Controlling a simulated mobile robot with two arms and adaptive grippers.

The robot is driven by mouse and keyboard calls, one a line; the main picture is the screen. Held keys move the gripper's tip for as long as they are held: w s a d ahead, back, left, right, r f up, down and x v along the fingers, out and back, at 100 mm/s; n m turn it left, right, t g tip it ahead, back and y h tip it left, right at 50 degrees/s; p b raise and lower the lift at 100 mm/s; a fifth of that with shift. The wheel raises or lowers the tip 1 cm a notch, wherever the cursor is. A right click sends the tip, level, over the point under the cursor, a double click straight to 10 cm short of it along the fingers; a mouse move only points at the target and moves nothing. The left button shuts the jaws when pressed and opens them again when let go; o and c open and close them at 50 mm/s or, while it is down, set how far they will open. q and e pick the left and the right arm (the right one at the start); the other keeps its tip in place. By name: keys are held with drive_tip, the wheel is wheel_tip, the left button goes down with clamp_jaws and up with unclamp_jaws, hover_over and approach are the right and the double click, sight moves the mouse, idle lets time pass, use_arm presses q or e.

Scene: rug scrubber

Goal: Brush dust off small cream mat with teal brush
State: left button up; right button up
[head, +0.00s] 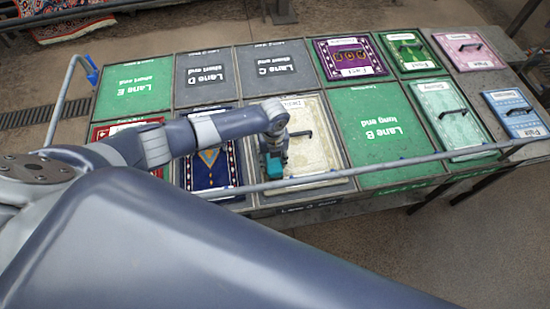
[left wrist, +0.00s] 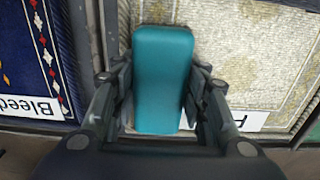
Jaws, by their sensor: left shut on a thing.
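The small cream mat (head: 322,150) lies on the table in the middle of the head view, with a patterned border. It also fills the upper right of the left wrist view (left wrist: 262,50), where its surface looks mottled grey and cream. My left gripper (head: 274,158) is over the mat's left part, shut on the teal brush (left wrist: 163,75). The brush's teal top (head: 274,168) shows in the head view too. Its bristles are hidden beneath it, so I cannot tell whether they touch the mat. My right gripper is not in view.
A navy patterned mat (head: 208,172) lies left of the cream mat, and the green Lane B panel (head: 378,135) lies to its right. A black handle (head: 301,134) stands on the cream mat. A grey rail (head: 335,175) runs along the table's near side.

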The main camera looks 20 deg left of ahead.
sight(291, 162)
use_arm(q)
drive_tip(key=shift+w+d+f+b, duration=0.1)
drive_tip(key=shift+w+d+b, duration=0.1)
drive_tip(key=shift+w+d, duration=0.3)
drive_tip(key=shift+w+d+f+b, duration=0.1)
drive_tip(key=shift+w+d+b, duration=0.1)
drive_tip(key=shift+d, duration=0.5)
drive_tip(key=shift+w+d+r+b, duration=0.1)
drive_tip(key=shift+w+d+b, duration=0.35)
drive_tip(key=shift+d, duration=0.3)
drive_tip(key=shift+w+d+b, duration=0.25)
drive_tip(key=shift+w+d, duration=0.3)
drive_tip(key=shift+d, duration=0.15)
drive_tip(key=shift+r, duration=0.1)
wheel_tip(291, 162, up, 5)
drive_tip(key=p, duration=0.4)
drive_tip(key=shift+w+f, duration=0.1)
drive_tip(key=shift+f, duration=0.1)
drive_tip(key=shift+a+r+p, duration=0.1)
drive_tip(key=shift+r+p, duration=0.35)
drive_tip(key=shift+r, duration=0.4)
